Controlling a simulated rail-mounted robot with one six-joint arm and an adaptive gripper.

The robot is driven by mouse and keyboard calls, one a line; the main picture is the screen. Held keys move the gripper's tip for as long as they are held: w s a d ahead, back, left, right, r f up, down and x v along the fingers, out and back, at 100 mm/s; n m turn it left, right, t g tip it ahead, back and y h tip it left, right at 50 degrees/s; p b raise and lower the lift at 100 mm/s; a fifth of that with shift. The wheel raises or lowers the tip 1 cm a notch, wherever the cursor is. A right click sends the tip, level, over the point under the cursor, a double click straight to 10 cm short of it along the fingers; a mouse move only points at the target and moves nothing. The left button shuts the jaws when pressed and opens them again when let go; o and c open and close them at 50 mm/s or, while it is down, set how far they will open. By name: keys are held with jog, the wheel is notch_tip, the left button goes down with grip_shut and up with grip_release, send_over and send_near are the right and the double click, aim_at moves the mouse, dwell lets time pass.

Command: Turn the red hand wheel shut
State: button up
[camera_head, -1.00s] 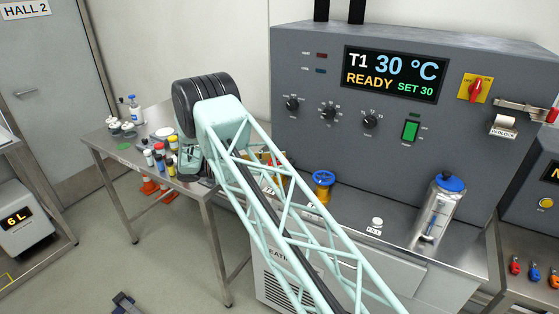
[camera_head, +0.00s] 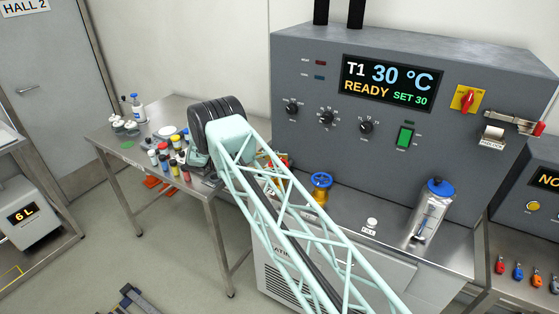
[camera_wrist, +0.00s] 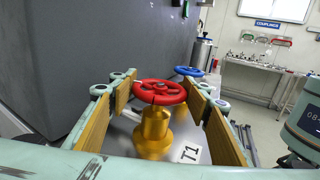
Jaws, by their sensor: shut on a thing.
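The red hand wheel (camera_wrist: 160,92) sits upright on a brass-coloured valve body (camera_wrist: 153,133), with a "T1" label (camera_wrist: 190,153) beside it in the wrist view. My gripper (camera_wrist: 166,84) is around the wheel, one yellow-padded finger on each side, and is shut on its rim. The exact contact spots are hard to see. In the head view my arm hides most of the red wheel and my gripper; only a bit of red (camera_head: 284,158) shows behind the lattice.
A blue hand wheel (camera_head: 321,180) stands close to the right of the red one. A metal canister with a blue cap (camera_head: 432,212) stands further right. The grey cabinet wall (camera_wrist: 95,45) rises close beside my gripper. Small bottles crowd the left table (camera_head: 170,110).

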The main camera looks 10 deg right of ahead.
jog(key=shift+g+p, duration=0.3)
jog(key=shift+p, duration=0.25)
jog(key=o, duration=0.9)
jog(key=shift+f+n+t+h+b, duration=0.15)
jog(key=shift+n+t+b, duration=0.5)
jog(key=shift+b, duration=1.3)
jog(key=shift+r+n+t+h+b, duration=0.2)
jog(key=shift+t+b, duration=0.85)
jog(key=shift+b, duration=0.9)
jog(key=shift+n+t+b, duration=0.95)
jog(key=shift+t+b, duration=0.45)
jog(key=shift+b, duration=0.2)
jog(key=shift+w+n+t+y+b, duration=0.1)
jog(key=shift+n+t+y+b, duration=0.15)
jog(key=shift+n+t+b, duration=0.9)
jog(key=shift+n+t+y+b, duration=0.15)
jog(key=shift+n+t, duration=0.6)
jog(key=shift+t, duration=1)
jog(key=shift+n+t+y+b, duration=0.75)
jog(key=shift+n+t, duration=0.45)
jog(key=shift+t, duration=0.5)
jog(key=shift+n+t+y, duration=0.6)
jog(key=shift+t, duration=0.2)
